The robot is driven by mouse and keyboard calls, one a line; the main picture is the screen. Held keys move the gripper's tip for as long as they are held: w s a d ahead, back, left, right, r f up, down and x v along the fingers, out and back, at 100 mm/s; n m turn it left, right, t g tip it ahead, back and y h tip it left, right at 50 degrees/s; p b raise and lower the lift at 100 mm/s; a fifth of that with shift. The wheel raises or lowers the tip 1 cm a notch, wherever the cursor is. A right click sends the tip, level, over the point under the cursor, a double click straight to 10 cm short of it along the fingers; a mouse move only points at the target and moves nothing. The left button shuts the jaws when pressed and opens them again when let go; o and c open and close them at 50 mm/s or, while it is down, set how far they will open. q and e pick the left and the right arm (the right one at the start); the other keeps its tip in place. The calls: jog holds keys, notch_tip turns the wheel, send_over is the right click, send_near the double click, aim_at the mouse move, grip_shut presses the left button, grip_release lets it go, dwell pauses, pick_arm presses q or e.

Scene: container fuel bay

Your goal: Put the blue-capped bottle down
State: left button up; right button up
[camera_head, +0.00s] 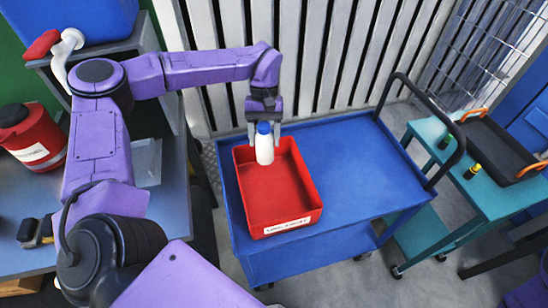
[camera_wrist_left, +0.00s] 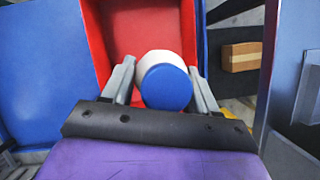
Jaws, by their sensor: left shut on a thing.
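The blue-capped bottle (camera_head: 264,146) is white and roughly upright in the head view. My left gripper (camera_head: 264,130) is shut on it near the cap. The bottle shows over the far part of a red bin (camera_head: 308,206); whether its base touches the bin floor cannot be told. In the left wrist view the blue cap (camera_wrist_left: 167,87) sits between the two fingers, with the red bin (camera_wrist_left: 100,50) behind it. The bin has a white label on its front and looks otherwise empty. My right gripper is not in view.
The red bin stands on the left of a blue cart (camera_head: 350,160), whose right side is clear. A teal cart (camera_head: 470,180) with a black tray (camera_head: 495,145) stands at the right. A grey bench (camera_head: 168,215) with a red container (camera_head: 32,135) is at the left. A slatted wall lies behind.

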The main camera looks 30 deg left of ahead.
pick_arm(q)
jog(key=s+a+f+n+t+h+p, duration=0.1)
jog(key=s+a+n+p, duration=0.15)
jog(key=s+a, duration=0.3)
jog(key=s+d+f+n+t+h+p, duration=0.1)
jog(key=s+d+f+n+t+p, duration=0.15)
jog(key=s+n, duration=0.65)
jog(key=d+n+t, duration=0.3)
jog(key=d+n, duration=0.1)
jog(key=n, duration=0.2)
jog(key=shift+n+y, duration=0.4)
jog(key=shift+n, duration=0.15)
jog(key=w+f+b, duration=0.4)
jog(key=b, duration=0.5)
jog(key=w+d+f+b, duration=0.1)
jog(key=w+f+b, duration=0.3)
jog(key=b, duration=0.4)
jog(key=w+f+b, duration=0.5)
jog(key=b, duration=0.4)
jog(key=shift+w+d+f+b, duration=0.1)
jog(key=shift+w+d+b, duration=0.2)
jog(key=shift+b, duration=0.05)
jog(key=shift+r, duration=0.2)
jog(key=o, duration=1.2)
jog(key=shift+f, duration=0.15)
